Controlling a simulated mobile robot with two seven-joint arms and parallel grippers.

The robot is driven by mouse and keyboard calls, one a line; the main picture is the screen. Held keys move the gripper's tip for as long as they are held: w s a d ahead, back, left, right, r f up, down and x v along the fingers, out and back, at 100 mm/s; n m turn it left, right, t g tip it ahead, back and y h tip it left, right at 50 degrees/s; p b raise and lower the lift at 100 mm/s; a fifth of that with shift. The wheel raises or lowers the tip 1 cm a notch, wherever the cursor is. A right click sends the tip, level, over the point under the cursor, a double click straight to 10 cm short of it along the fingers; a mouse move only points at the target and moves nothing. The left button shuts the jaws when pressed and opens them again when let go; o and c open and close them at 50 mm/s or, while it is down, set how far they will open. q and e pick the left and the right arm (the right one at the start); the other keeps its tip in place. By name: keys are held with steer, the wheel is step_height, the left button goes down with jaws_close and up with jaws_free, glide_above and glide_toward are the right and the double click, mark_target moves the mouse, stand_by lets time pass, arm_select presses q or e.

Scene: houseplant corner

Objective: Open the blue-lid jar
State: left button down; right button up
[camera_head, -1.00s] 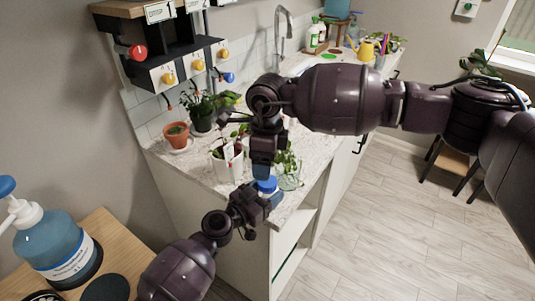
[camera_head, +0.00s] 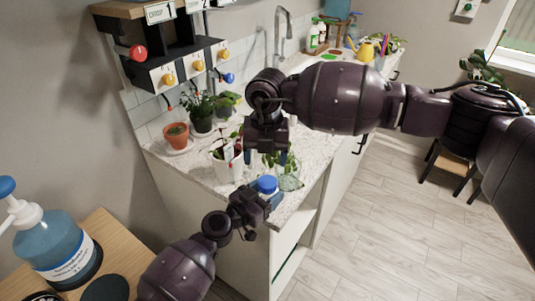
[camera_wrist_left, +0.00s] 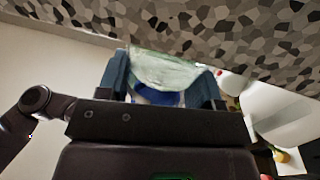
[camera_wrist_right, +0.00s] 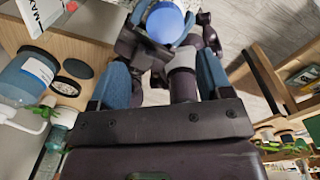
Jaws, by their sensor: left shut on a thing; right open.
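The jar with the blue lid (camera_head: 267,184) is in my left gripper (camera_head: 262,201), near the counter's front corner. In the left wrist view, my left gripper (camera_wrist_left: 165,88) is shut on the pale, clear jar body (camera_wrist_left: 165,70), with a finger on each side; part of the blue lid (camera_wrist_left: 158,98) shows below it. The lid sits on the jar. My right gripper (camera_head: 267,158) is open and empty, above and apart from the lid. In the right wrist view, the lid (camera_wrist_right: 165,22) lies beyond and between the open fingers of my right gripper (camera_wrist_right: 160,80).
A white pot with a plant (camera_head: 228,165) and a glass vessel with a plant (camera_head: 288,178) stand close behind the jar. A terracotta pot (camera_head: 176,136) is farther left. A wooden table with a blue pump bottle (camera_head: 58,245) is at the lower left.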

mark_target(267, 181)
steer(key=m, duration=0.5)
steer(key=shift+w+d+r+m, duration=0.1)
steer(key=shift+d+m, duration=0.05)
steer(key=shift+m, duration=0.25)
steer(key=m, duration=0.5)
steer(key=shift+d, duration=0.1)
steer(key=shift+f, duration=4.05)
steer(key=c, duration=0.9)
steer(key=n, duration=0.5)
steer(key=shift+c, duration=0.2)
steer(key=n, duration=0.5)
steer(key=o, duration=1)
